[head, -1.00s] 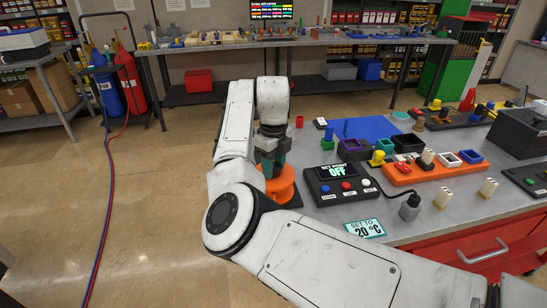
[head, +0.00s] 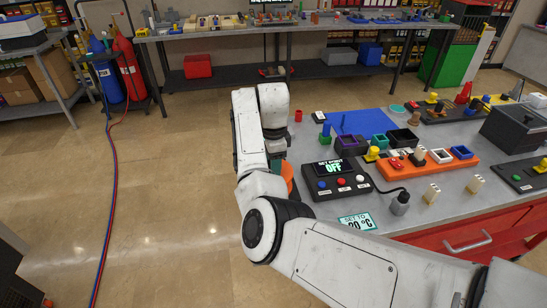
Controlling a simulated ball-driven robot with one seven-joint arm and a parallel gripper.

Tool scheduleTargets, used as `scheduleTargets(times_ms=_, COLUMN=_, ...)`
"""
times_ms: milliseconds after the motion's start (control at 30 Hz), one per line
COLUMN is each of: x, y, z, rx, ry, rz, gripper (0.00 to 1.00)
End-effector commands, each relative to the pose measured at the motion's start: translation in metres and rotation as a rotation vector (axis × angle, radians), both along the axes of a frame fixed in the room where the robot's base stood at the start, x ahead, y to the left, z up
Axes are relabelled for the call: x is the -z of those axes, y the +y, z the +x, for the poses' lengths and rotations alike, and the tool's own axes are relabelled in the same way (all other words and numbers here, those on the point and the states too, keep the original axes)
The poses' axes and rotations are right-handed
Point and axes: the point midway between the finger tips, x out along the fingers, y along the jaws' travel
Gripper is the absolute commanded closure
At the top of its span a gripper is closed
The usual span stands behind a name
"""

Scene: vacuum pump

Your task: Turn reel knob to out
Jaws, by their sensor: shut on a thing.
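The orange reel (head: 288,172) sits at the left edge of the work table. Only a strip of it shows beside my arm, and its knob is hidden, so I cannot read its setting. My gripper (head: 276,163) points down at the reel, mostly covered by my own white arm. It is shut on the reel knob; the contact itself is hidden.
A black control box (head: 338,178) reading OFF stands close to the right of the reel. A SET TO card (head: 357,221) and an orange tray (head: 430,168) with small cups are on the table. The floor to the left is open, with red and blue hoses (head: 110,190).

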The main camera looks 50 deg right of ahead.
Motion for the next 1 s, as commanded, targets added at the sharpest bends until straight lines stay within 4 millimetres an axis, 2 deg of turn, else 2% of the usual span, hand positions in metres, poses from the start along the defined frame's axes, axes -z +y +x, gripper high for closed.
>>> scheduleTargets(times_ms=67, x=-0.0046, y=-0.0002, z=0.0007, rx=-0.074, ry=-0.002, rz=-0.001, gripper=0.87)
scheduleTargets(times_ms=1000, x=-0.0016, y=-0.0001, z=0.0029, rx=-0.967, ry=-0.003, rz=-0.002, gripper=0.87)
